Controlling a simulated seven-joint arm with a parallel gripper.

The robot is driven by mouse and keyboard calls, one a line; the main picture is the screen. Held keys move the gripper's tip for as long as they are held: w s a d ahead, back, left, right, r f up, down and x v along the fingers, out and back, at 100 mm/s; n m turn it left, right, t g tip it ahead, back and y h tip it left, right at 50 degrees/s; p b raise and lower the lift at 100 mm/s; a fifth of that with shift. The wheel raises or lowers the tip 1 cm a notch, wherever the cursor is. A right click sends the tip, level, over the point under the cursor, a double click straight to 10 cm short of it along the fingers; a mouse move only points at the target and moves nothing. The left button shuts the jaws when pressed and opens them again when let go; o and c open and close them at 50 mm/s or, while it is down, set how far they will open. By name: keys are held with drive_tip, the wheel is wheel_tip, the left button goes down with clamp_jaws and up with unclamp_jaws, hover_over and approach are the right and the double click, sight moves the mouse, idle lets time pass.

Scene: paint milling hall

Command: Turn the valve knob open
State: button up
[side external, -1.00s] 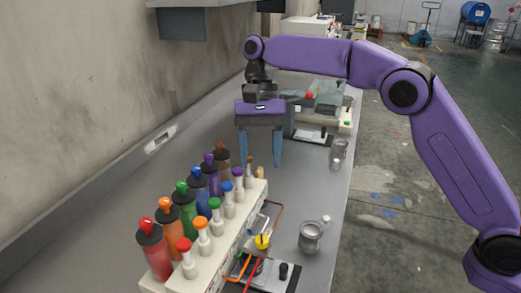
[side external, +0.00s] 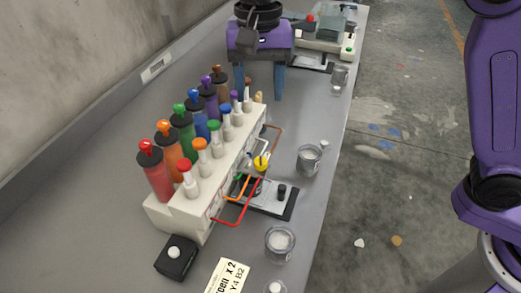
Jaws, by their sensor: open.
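My gripper (side external: 260,95) is purple with two blue fingers. It points down above the far end of the paint rack, its fingers apart with nothing between them. A white paint rack (side external: 175,215) holds colored bottles and a front row of white stems with colored caps, such as a red cap (side external: 184,166). Bent orange, red and brown tubes come from its front. A small yellow round piece (side external: 261,162) sits among the tubes above a black-edged plate (side external: 270,206). Which part is the valve knob I cannot tell for sure. My gripper is apart from all of these.
Clear jars (side external: 309,158) and (side external: 280,243) stand along the right bench edge. A black box with a white button (side external: 175,256) and a paper label (side external: 228,275) are in front. A machine (side external: 325,40) stands behind. The bench left of the rack is clear.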

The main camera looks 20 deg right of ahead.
sight(260, 161)
drive_tip(key=shift+t, duration=0.3)
drive_tip(key=f, duration=1.7)
drive_tip(key=shift+s+a+f, duration=0.1)
drive_tip(key=shift+s+f, duration=0.1)
drive_tip(key=shift+s, duration=0.2)
drive_tip(key=c, duration=1.1)
